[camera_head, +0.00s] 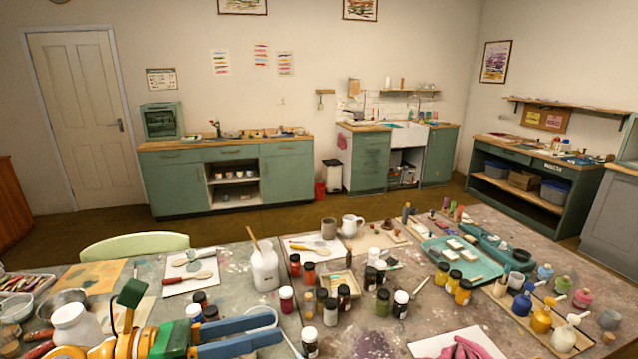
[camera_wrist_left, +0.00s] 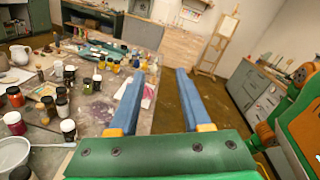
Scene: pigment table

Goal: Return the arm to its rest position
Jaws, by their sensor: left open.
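My left gripper (camera_head: 262,334) comes in low at the left of the head view, over the near edge of the paint-stained table (camera_head: 232,236). Its two blue fingers are apart, with nothing between them. In the left wrist view the open fingers (camera_wrist_left: 157,100) point away past the table's edge, with floor showing between and beyond them. My right gripper does not show in the head view. A green and orange arm part of mine shows at the right of the left wrist view.
Paint jars (camera_head: 330,310) crowd the table close to the left gripper, with a white jug (camera_head: 265,270) behind them. A white jar (camera_head: 75,326) stands by the left arm. A teal tray (camera_head: 462,262) lies further right. A pale green chair back (camera_head: 134,247) rises behind the table.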

